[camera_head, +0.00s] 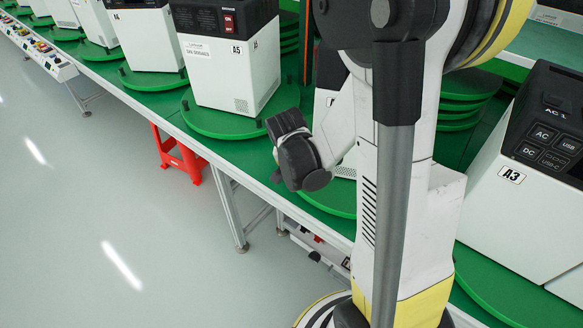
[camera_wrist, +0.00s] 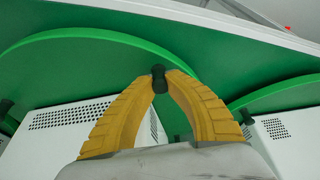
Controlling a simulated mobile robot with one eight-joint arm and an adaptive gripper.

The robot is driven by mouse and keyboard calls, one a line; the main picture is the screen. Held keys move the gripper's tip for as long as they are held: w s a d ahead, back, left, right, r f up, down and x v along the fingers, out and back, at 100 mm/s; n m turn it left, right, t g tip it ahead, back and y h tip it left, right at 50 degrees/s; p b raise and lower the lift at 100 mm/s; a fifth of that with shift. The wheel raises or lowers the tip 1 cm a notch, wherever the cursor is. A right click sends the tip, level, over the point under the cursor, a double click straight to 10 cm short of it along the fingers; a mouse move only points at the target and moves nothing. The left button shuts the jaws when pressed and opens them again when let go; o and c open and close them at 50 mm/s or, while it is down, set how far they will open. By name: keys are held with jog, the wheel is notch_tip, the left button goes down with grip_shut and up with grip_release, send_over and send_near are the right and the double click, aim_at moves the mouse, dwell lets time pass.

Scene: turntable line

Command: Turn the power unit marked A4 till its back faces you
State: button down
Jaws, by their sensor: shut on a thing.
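The A4 mark is not readable in either view. A white unit (camera_head: 342,103) stands between the units marked A5 and A3, mostly hidden behind my arm. The green turntable (camera_head: 336,203) under it shows beside my arm. In the wrist view, my gripper's yellow fingers (camera_wrist: 160,76) are shut on a dark peg (camera_wrist: 158,83) at the edge of a green turntable (camera_wrist: 110,36). A white unit with a vent grille (camera_wrist: 70,117) shows there, partly behind the left finger. My fingers do not show in the head view.
Unit A5 (camera_head: 225,75) stands on its turntable to the left, and unit A3 (camera_head: 510,195) to the right. Another turntable (camera_wrist: 285,93) and vented unit (camera_wrist: 285,145) lie right of my gripper. A red stool (camera_head: 180,157) stands by the bench. The floor at left is clear.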

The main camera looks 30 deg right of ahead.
jog(key=shift+s+d, duration=0.1)
jog(key=shift+s, duration=0.5)
jog(key=c, duration=1.6)
grip_release()
jog(key=shift+d, duration=0.1)
jog(key=shift+r, duration=0.1)
jog(key=v, duration=1.2)
